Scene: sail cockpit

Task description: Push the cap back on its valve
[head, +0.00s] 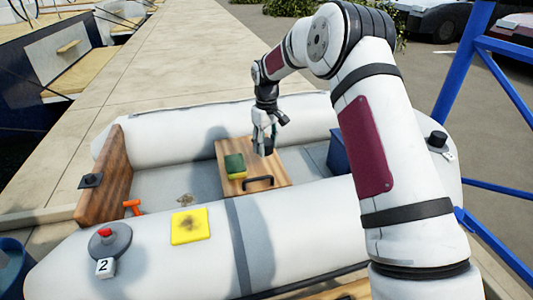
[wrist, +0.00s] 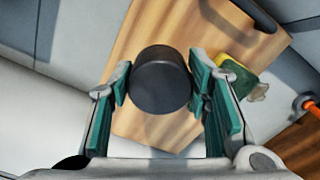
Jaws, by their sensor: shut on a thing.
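My gripper (head: 264,142) is shut on a round black cap (wrist: 162,80), which sits between the green-padded fingers in the wrist view. It holds the cap over the wooden board in the boat. In the head view the cap is small and hard to make out. Another valve, topped by a black cap (head: 437,139), is at the right.
A green and yellow sponge (head: 235,165) lies on the wooden board (head: 226,150), near a black handle (head: 258,183). A yellow patch (head: 190,226) lies on the near tube. An orange handle (head: 132,207) is near the wooden transom (head: 105,185). Blue posts (head: 468,85) stand right.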

